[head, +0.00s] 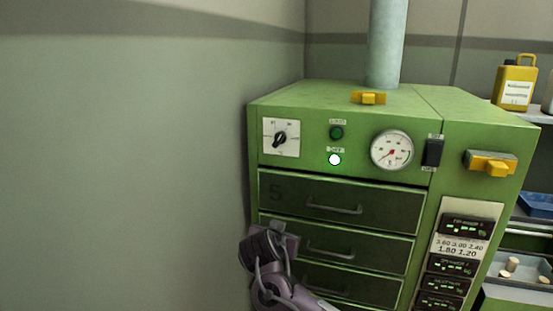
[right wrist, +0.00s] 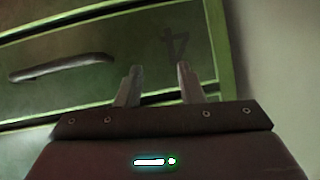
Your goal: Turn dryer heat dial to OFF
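The heat dial (head: 280,139) is a black pointer knob on a white square plate, at the upper left of the green dryer's (head: 300,177) front in the head view. Its knob lies slanted between lower left and upper right; the markings are too small to read. My right gripper (head: 270,238) is below the dial, in front of the drawers' left end and apart from the knob. In the right wrist view its two fingers (right wrist: 157,75) stand apart with nothing between them, facing a drawer marked 4, seen upside down. My left gripper is in neither view.
A dark green lamp (head: 336,133), a lit white lamp (head: 334,160), a round gauge (head: 392,150) and a black switch (head: 432,152) are right of the dial. Drawer handles (head: 334,208) stick out below. A bare wall (head: 130,150) stands close on the left.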

